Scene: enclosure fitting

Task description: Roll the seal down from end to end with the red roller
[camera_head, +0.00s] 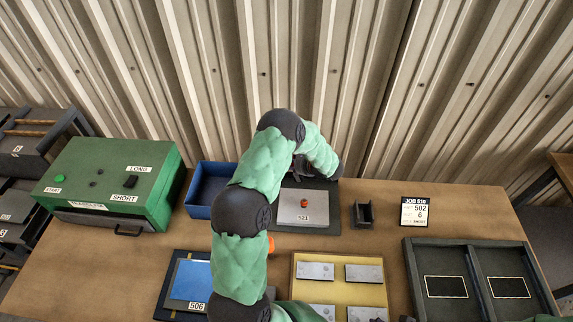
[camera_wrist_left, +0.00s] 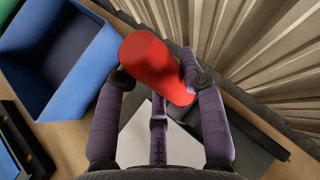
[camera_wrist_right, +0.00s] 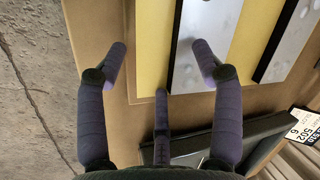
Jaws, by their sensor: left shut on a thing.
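The red roller (camera_wrist_left: 155,65) is between the fingers of my left gripper (camera_wrist_left: 158,78), which is shut on it, in the left wrist view. Below it are a pale plate (camera_wrist_left: 145,135) and a dark base (camera_wrist_left: 250,135). In the head view my left arm hides the gripper and roller near a plate marked 521 (camera_head: 290,215) on its dark base (camera_head: 325,226); an orange-red round part (camera_head: 304,203) shows on that plate. I cannot pick out the seal or tell whether the roller touches anything. My right gripper (camera_wrist_right: 158,47) is open and empty above a yellow tray.
A blue bin (camera_head: 196,211) and a green box (camera_head: 160,195) stand left. A small dark holder (camera_head: 363,214) and a job card (camera_head: 414,212) stand right of the plate. The yellow tray (camera_head: 340,288) holds metal plates. A dark two-part tray (camera_head: 470,270) lies front right.

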